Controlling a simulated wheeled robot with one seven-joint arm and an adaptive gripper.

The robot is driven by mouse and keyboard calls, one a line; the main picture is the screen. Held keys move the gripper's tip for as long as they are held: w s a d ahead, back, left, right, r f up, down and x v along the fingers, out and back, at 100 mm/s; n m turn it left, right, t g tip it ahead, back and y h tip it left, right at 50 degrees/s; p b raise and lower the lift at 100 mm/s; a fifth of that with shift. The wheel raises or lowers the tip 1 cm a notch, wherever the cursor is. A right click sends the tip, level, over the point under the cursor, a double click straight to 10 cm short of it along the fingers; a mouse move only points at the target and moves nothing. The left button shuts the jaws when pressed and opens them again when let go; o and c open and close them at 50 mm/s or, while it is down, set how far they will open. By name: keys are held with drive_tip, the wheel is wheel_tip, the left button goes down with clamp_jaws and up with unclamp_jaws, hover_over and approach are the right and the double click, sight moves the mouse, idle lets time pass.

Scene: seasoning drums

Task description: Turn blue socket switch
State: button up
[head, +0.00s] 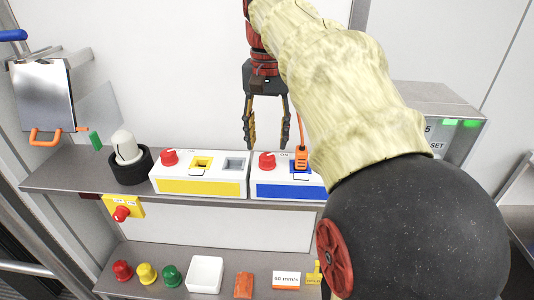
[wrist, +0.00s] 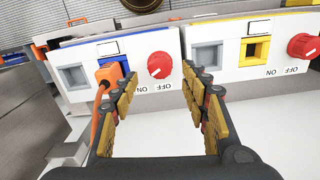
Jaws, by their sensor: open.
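The blue socket box (head: 290,191) is white with a blue front stripe and sits on the upper shelf. Its red knob switch (head: 266,160) is at its left end, and an orange plug (head: 301,157) is in its blue socket. My gripper (head: 267,143) is open, with its fingers pointing down above the knob and nothing between them. In the wrist view the same red knob (wrist: 160,65) shows between and beyond the fingertips (wrist: 160,79), apart from them. ON and OFF labels lie beside the knob. My arm hides the box's right end in the head view.
A yellow-striped socket box (head: 199,185) with its own red knob (head: 169,157) stands close on the left. The plug's orange cable (wrist: 97,115) runs near one finger in the wrist view. A grey device (head: 440,110) stands right. Coloured caps and a white box (head: 205,274) occupy the lower shelf.

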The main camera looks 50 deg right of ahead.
sight(267, 155)
drive_tip(key=shift+f, duration=2.55)
drive_tip(key=c, duration=0.3)
drive_tip(key=c, duration=0.8)
drive_tip(key=shift+c, duration=0.3)
drive_tip(key=shift+n, duration=0.4)
drive_tip(key=n+p, duration=0.1)
drive_tip(key=n, duration=1)
drive_tip(key=shift+n, duration=0.3)
